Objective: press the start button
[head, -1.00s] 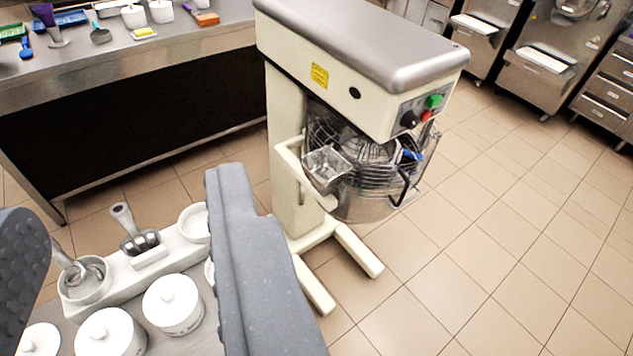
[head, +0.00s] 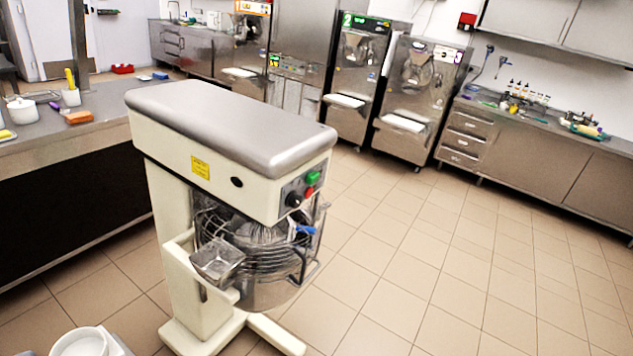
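A cream planetary mixer (head: 215,140) with a grey top stands in the middle left. Its front panel carries a green button (head: 314,177), a red button (head: 309,191) and a black knob (head: 293,199). Three batch freezers stand at the back: one with an orange top panel (head: 253,9), one with a green panel marked 2 (head: 365,25), and one to its right (head: 418,85). Their small controls are too far to make out. My gripper is out of view, so its distance from any button cannot be seen.
A steel counter (head: 60,128) stands at the left, holding pots and tools. Another counter (head: 530,150) runs along the right wall. Tiled floor (head: 430,260) is clear between the mixer and the freezers. A white pot (head: 82,343) shows at the bottom left.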

